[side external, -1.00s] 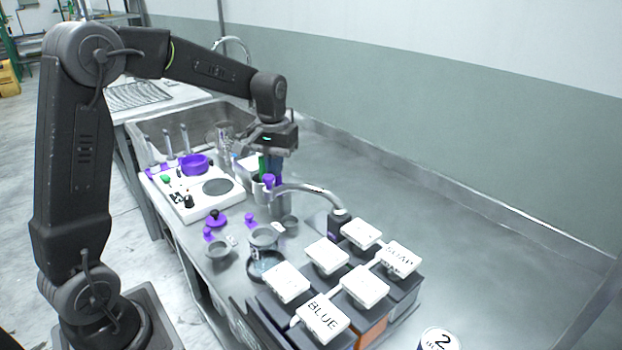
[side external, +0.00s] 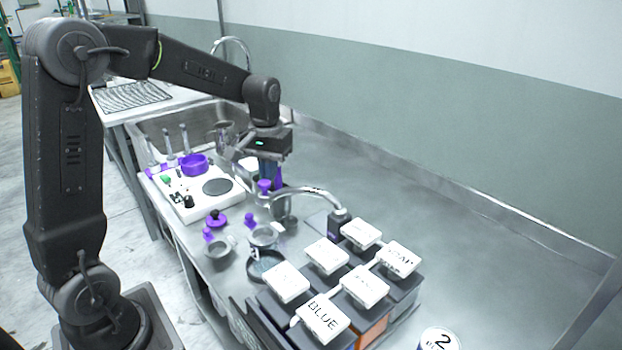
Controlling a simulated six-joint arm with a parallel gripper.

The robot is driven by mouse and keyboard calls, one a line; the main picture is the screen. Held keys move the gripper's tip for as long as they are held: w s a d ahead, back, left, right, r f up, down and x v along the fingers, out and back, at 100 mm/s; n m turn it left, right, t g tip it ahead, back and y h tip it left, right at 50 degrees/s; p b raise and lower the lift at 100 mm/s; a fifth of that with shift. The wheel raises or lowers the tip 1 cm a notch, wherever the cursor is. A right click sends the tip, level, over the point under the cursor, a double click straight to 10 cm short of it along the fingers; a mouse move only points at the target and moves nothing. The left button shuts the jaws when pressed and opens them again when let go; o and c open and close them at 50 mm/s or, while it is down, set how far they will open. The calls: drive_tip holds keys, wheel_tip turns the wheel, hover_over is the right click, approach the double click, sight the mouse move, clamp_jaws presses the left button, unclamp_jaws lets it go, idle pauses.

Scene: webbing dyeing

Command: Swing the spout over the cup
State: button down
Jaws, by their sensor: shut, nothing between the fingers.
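The spout (side external: 312,190) is a thin curved metal tube. It rises from a dark base (side external: 338,224) beside the white-topped boxes and arches left, its free end close to my gripper. A purple knob (side external: 265,186) shows by that end. My gripper (side external: 270,178) points down just behind the spout's free end, shut and empty; its fingertips are partly hidden and I cannot tell whether they touch the spout. A small grey metal cup (side external: 284,214) stands below the free end. Whether the tip is directly over it is unclear from this angle.
Small grey dishes (side external: 218,249) and purple knobbed pieces (side external: 215,219) lie at front left. A white hotplate unit (side external: 196,206) stands behind them, near a sink. Several white-topped boxes (side external: 322,317) crowd the front right. The steel bench (side external: 440,240) is clear at right.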

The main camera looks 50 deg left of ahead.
sight(259, 183)
drive_tip(key=shift+s+d, duration=0.3)
drive_tip(key=shift+s, duration=0.2)
drive_tip(key=shift+s+d, duration=0.25)
drive_tip(key=shift+s, duration=0.25)
drive_tip(key=shift+s+d, duration=0.1)
drive_tip(key=shift+s, duration=0.05)
drive_tip(key=shift+s+d, duration=0.6)
drive_tip(key=shift+s, duration=0.2)
drive_tip(key=shift+d, duration=0.1)
drive_tip(key=shift+s+d, duration=0.2)
drive_tip(key=shift+s, duration=0.05)
drive_tip(key=shift+w+a+r, duration=0.1)
drive_tip(key=shift+a+r, duration=0.05)
drive_tip(key=shift+r, duration=0.9)
drive_tip(key=shift+w+a+r, duration=0.1)
drive_tip(key=shift+r, duration=0.95)
drive_tip(key=shift+w+a+r, duration=0.1)
drive_tip(key=shift+a+r, duration=0.05)
drive_tip(key=shift+r, duration=1.25)
